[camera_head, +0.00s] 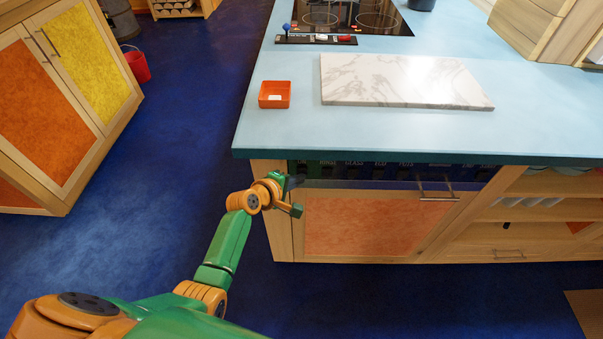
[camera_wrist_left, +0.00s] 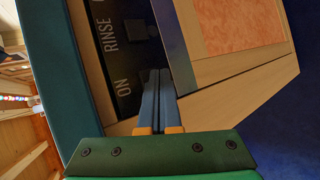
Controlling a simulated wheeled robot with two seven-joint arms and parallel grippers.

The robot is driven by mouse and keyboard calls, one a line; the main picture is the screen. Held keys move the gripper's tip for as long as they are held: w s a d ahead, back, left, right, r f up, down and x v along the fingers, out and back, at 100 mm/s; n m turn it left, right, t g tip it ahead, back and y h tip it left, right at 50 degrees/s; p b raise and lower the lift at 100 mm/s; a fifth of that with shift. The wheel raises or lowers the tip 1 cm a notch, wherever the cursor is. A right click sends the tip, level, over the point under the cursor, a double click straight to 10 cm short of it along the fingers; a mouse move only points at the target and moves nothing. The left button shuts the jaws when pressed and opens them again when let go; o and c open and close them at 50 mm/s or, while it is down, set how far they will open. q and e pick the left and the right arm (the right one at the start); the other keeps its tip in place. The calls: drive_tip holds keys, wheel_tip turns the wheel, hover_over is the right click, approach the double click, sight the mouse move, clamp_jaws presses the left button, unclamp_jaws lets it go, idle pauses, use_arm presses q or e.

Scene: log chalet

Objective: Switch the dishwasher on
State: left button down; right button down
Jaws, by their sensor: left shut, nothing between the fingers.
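The dishwasher (camera_head: 360,225) is built in under the light blue counter, with an orange front panel and a metal bar handle (camera_head: 437,198). Its dark control strip (camera_head: 340,168) runs under the counter edge, with labels such as ON, RINSE, GLASS and ECO. In the left wrist view, the ON label (camera_wrist_left: 124,86) and RINSE label (camera_wrist_left: 110,38) show sideways. My left gripper (camera_head: 296,182) is shut and empty at the strip's left end. In the wrist view its fingertips (camera_wrist_left: 158,72) point at the strip beside ON and cover part of it. I cannot tell whether they touch. My right gripper is out of view.
The counter (camera_head: 290,130) overhangs just above the strip. On it are a small orange-red bowl (camera_head: 275,94), a marble board (camera_head: 400,80) and a cooktop (camera_head: 350,16). Open blue floor (camera_head: 160,170) lies to the left, with a cabinet (camera_head: 60,90) and red bucket (camera_head: 137,67) beyond.

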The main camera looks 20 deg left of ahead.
use_arm(q)
drive_tip(key=shift+w, duration=0.15)
drive_tip(key=shift+s+d+p, duration=0.15)
drive_tip(key=shift+s+p, duration=0.45)
drive_tip(key=shift+s, duration=0.15)
drive_tip(key=s+p, duration=0.1)
drive_tip(key=s, duration=0.1)
drive_tip(key=s+d+p, duration=0.1)
drive_tip(key=s+p, duration=0.2)
drive_tip(key=shift+s+d, duration=0.35)
drive_tip(key=shift+f, duration=0.1)
